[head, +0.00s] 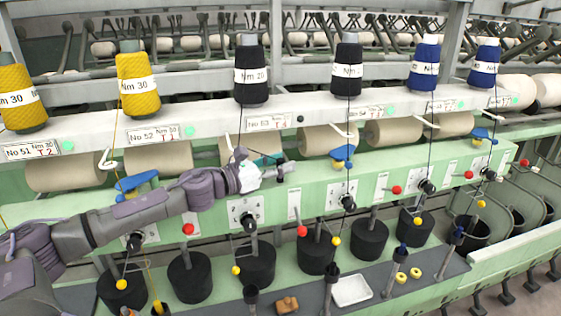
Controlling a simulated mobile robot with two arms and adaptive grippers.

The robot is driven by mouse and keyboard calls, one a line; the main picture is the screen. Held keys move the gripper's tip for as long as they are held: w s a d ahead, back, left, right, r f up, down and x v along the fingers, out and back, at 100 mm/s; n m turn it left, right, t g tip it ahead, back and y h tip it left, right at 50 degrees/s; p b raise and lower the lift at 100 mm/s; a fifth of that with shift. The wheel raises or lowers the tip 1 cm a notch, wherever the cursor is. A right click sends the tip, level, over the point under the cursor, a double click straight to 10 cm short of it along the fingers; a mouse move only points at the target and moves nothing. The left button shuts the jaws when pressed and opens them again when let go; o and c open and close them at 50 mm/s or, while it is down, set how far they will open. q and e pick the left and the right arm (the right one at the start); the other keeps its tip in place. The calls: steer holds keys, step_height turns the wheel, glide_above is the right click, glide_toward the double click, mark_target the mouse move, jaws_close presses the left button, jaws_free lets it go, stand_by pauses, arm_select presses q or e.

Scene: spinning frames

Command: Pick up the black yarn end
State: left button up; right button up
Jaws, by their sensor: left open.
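A black yarn cone (251,85) stands on the white rail above station No 53. My left gripper (288,170) is open in front of the green panel, below and slightly right of the first black cone. I see nothing between its fingers. My right gripper is not in view.
Yellow cones (138,90) stand at the left and blue cones (424,66) at the right. The green machine panel (320,195) has red and yellow knobs and black cans (190,278) below. A white tray (352,290) and brown block (287,305) lie on the lower shelf.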

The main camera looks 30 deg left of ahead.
arm_select(q)
steer(key=shift+w+d, duration=0.1)
steer(key=c, duration=0.9)
steer(key=shift+o, duration=0.2)
